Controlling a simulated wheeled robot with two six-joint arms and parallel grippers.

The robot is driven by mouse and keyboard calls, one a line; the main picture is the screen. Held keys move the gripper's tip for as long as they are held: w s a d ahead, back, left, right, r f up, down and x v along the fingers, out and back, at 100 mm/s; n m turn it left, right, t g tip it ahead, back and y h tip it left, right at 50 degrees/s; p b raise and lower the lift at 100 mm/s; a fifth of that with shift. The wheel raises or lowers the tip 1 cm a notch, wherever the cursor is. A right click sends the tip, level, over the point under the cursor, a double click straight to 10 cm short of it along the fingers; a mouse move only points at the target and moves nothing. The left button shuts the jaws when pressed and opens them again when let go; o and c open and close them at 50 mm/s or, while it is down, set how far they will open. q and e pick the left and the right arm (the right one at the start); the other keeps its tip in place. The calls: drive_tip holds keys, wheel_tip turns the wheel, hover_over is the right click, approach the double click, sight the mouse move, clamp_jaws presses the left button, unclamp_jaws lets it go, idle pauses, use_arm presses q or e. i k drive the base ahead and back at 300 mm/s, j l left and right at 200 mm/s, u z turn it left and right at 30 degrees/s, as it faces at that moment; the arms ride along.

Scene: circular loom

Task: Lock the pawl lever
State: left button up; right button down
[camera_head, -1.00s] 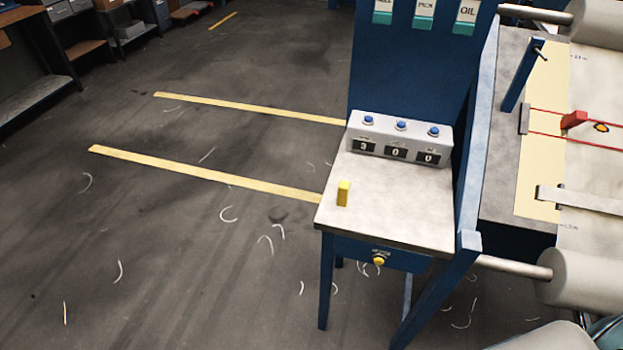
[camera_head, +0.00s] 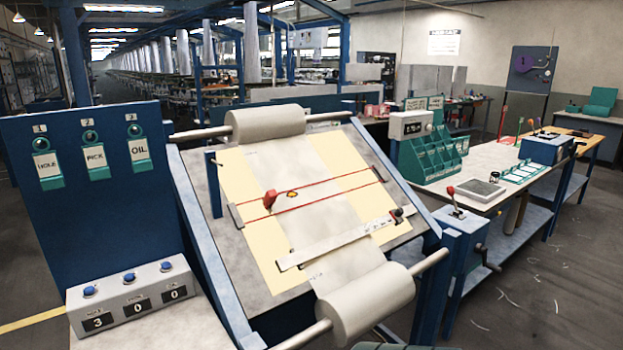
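A small lever with a red knob (camera_head: 451,191) stands on top of a blue post (camera_head: 462,222) at the right front corner of the sloped inspection frame. I take it to be the pawl lever; it leans slightly to the left. A dark hand crank (camera_head: 486,259) sticks out of the post's right side below it. Whether the lever is locked cannot be told from here. Neither of my grippers shows in the head view.
The sloped frame carries pale cloth between an upper roll (camera_head: 268,124) and a lower roll (camera_head: 365,303). A counter box (camera_head: 132,296) stands at left. A workbench (camera_head: 480,190) with a teal rack (camera_head: 432,157) extends right. Open floor (camera_head: 520,300) lies at lower right.

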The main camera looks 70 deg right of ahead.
sight(450, 192)
drive_tip(key=z, duration=3)
drive_tip(key=i+l+u, duration=0.1)
drive_tip(key=i+l, duration=0.2)
drive_tip(key=i+l+u, duration=0.1)
drive_tip(key=i+l, duration=0.15)
drive_tip(key=l, duration=0.3)
drive_tip(key=i+l+u, duration=0.1)
drive_tip(key=i+l, duration=0.15)
drive_tip(key=l, duration=0.2)
drive_tip(key=i+l+u, duration=0.1)
drive_tip(key=l, duration=0.35)
drive_tip(key=i+l+u, duration=0.1)
drive_tip(key=i+l, duration=0.25)
drive_tip(key=l, duration=0.15)
drive_tip(key=i+l+u, duration=0.1)
drive_tip(key=l, duration=0.4)
drive_tip(key=i+l+u, duration=0.1)
drive_tip(key=i+l, duration=0.15)
drive_tip(key=l, duration=0.25)
drive_tip(key=i+l+u, duration=0.15)
drive_tip(key=l, duration=0.4)
